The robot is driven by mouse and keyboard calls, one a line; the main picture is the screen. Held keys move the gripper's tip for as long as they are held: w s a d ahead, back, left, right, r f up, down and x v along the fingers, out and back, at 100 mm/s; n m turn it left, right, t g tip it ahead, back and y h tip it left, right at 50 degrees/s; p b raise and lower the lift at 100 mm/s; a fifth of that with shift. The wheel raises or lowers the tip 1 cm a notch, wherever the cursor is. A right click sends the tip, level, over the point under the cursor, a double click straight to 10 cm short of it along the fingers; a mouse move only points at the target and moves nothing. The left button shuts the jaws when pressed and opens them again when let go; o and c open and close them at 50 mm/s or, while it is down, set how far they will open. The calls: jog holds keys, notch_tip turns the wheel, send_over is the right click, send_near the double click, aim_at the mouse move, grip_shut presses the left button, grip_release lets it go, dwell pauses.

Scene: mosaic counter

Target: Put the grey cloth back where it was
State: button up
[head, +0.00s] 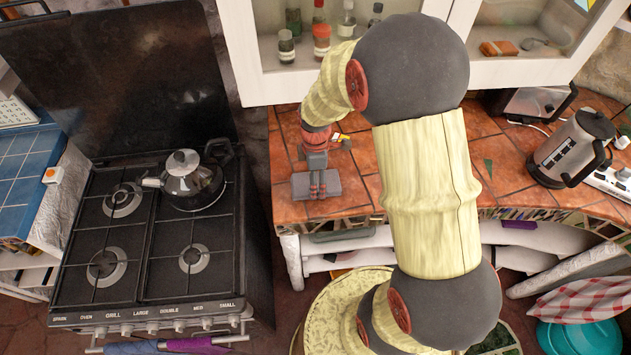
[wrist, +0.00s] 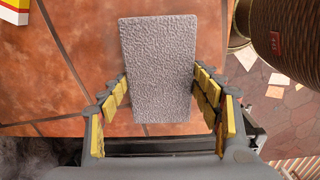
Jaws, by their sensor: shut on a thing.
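The grey cloth (wrist: 158,65) is a textured, flat rectangular block in the wrist view. Its lower part lies between the yellow-padded fingers of my gripper (wrist: 163,97), which is shut on it. In the head view the cloth (head: 329,187) is at the left end of the orange tiled counter, near the front edge. My gripper (head: 316,186) points down onto it there. I cannot tell whether the cloth touches the counter or is slightly above it.
The black stove (head: 150,240) with a kettle (head: 190,178) stands left of the counter (head: 290,205). A steel electric kettle (head: 575,148) stands at the right. A white cabinet (head: 265,75) with jars hangs behind. A small white, yellow and red item (wrist: 14,10) is near the cloth.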

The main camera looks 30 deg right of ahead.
jog(key=shift+f, duration=0.25)
jog(key=shift+f, duration=0.2)
jog(key=o, duration=1.1)
jog(key=shift+r, duration=0.1)
